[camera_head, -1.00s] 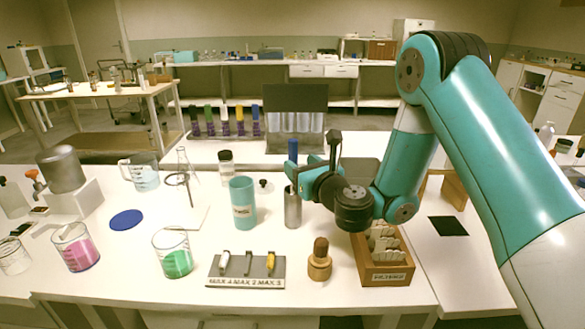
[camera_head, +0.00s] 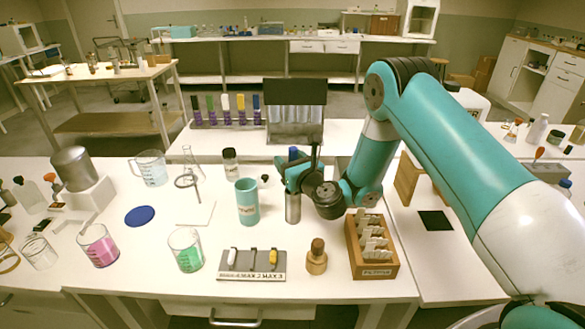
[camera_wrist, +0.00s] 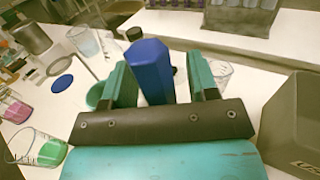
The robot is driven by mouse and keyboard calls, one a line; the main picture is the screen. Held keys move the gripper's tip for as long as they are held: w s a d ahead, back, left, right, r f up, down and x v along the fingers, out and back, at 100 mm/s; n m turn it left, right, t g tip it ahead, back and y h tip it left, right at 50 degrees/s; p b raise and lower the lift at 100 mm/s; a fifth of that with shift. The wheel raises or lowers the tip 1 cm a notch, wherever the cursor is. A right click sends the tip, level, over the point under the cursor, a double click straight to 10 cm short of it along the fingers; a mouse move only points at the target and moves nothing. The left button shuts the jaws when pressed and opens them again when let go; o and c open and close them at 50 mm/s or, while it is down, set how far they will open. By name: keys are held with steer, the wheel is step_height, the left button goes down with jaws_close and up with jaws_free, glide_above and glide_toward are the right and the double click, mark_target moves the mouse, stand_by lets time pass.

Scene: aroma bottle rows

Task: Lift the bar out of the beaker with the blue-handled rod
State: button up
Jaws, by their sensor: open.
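The blue handle (camera_head: 293,153) of the rod stands upright above a grey metal cylinder (camera_head: 293,208). My gripper (camera_head: 297,174) is at the handle. In the wrist view the blue handle (camera_wrist: 150,70) stands between my two teal fingers, with gaps beside it. The fingers are open. The rod below the handle is hidden. A beaker with pink liquid (camera_head: 99,247) stands at the left, and a beaker with green liquid (camera_head: 187,252) stands nearer the middle. I cannot make out a bar in either.
A teal cup (camera_head: 247,203) stands just left of the metal cylinder. In front are a labelled rack (camera_head: 252,274) with small bars, a wooden-topped piece (camera_head: 317,258) and a wooden box of packets (camera_head: 354,262). A ring stand (camera_head: 188,182) and a blue disc (camera_head: 140,216) are at the left.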

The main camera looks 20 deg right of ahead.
steer(key=shift+f, duration=0.1)
steer(key=c, duration=0.9)
